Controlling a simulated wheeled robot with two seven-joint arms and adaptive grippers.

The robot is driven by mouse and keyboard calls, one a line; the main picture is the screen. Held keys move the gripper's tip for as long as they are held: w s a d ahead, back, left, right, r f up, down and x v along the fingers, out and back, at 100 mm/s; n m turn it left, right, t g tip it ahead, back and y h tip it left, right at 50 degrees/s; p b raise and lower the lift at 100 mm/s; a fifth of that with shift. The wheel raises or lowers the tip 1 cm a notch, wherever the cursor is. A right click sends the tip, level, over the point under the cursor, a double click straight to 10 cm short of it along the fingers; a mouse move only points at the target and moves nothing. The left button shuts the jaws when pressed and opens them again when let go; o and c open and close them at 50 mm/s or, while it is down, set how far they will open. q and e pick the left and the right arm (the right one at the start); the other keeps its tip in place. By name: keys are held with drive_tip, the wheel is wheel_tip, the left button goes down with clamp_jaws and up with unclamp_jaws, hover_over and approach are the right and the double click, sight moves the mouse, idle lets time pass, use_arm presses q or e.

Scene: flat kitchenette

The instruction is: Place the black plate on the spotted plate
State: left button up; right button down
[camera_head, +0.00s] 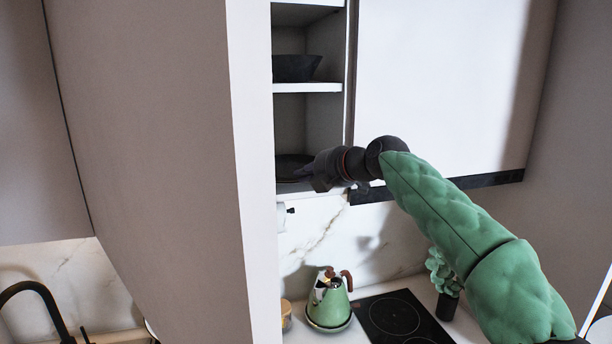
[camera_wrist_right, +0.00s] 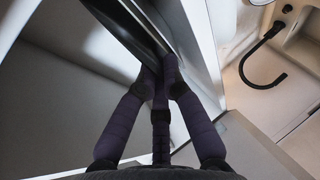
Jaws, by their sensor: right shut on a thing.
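The black plate (camera_head: 289,164) shows as a dark, flat shape on the lower open shelf of the wall cabinet, partly hidden by the cabinet side and my gripper. My right gripper (camera_head: 304,173) reaches into that shelf from the right. In the right wrist view, the fingers of my right gripper (camera_wrist_right: 164,76) are shut on the edge of the dark plate (camera_wrist_right: 132,28). I cannot tell whether the plate is lifted off the shelf. I cannot make out a spotted plate in either view. My left gripper is not in view.
A dark bowl (camera_head: 296,68) sits on the shelf above. A tall cabinet panel (camera_head: 252,170) stands close on the left of the shelves. Below are a green kettle (camera_head: 328,301), a black hob (camera_head: 400,316) and a potted plant (camera_head: 444,275). A black tap (camera_head: 38,292) is at lower left.

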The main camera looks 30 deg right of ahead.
drive_tip(key=c, duration=1.4)
unclamp_jaws()
drive_tip(key=shift+r, duration=0.1)
drive_tip(key=shift+r+p, duration=0.4)
drive_tip(key=shift+p, duration=0.3)
drive_tip(key=b+v, duration=0.1)
drive_tip(key=v, duration=1.1)
drive_tip(key=shift+a, duration=0.1)
